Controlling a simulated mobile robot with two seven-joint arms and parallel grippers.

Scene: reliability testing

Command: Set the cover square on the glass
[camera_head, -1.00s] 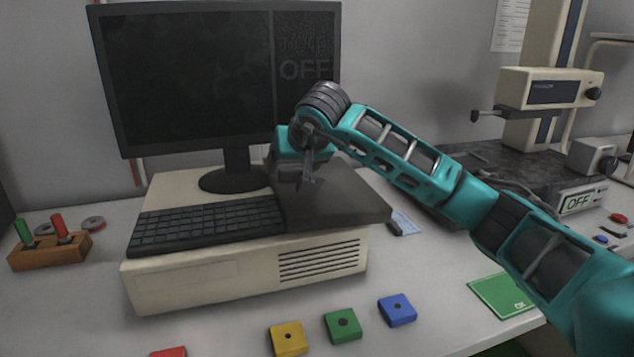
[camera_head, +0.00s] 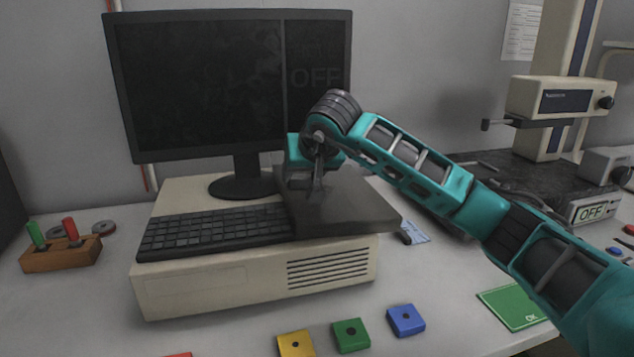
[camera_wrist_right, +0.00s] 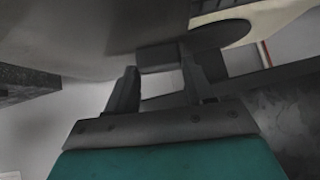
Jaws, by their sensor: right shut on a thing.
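The cover (camera_head: 350,212) is a dark grey flat plate over the right part of the beige box (camera_head: 215,290), beside the keyboard. Its right front corner sticks out past the box's right side. I cannot tell whether it rests fully on the box. The glass is not visible; the cover may hide it. My right gripper (camera_head: 317,190) comes down from above onto the cover. In the right wrist view, its fingers (camera_wrist_right: 160,88) stand on either side of a small grey block on the cover's underside-looking dark surface (camera_wrist_right: 90,35). My left gripper is not in view.
The monitor (camera_head: 200,90) stands close behind the cover, and the keyboard (camera_head: 215,230) lies at its left. Yellow (camera_head: 295,344), green (camera_head: 350,335) and blue (camera_head: 405,320) blocks lie in front of the box. A gauge stand (camera_head: 555,100) is at the back right.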

